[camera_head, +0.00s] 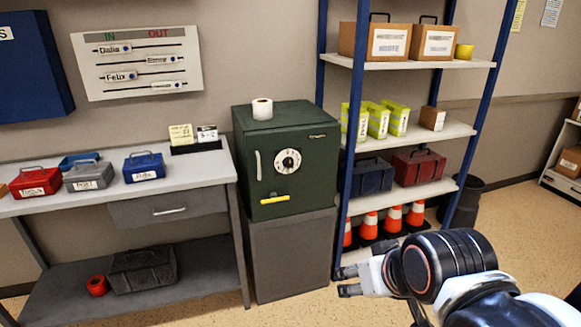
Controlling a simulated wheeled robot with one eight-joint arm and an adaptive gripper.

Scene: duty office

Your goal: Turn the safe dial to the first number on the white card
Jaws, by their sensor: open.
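A dark green safe (309,144) stands on a grey cabinet, its door shut. Its round white dial (288,160) is on the door, above a yellow handle (274,199); the dial's numbers are too small to read. A white card (207,133) and a yellowish card (181,134) stand in a black holder at the desk's back right corner; their writing is not legible. My gripper (342,281) is open and empty at the lower right, pointing left, in front of the cabinet and shelf and well below the dial, touching neither dial nor card.
A white roll (262,108) sits on the safe. The desk (205,169) at left holds several small toolboxes. The floor (210,290) in front of the cabinet is clear.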

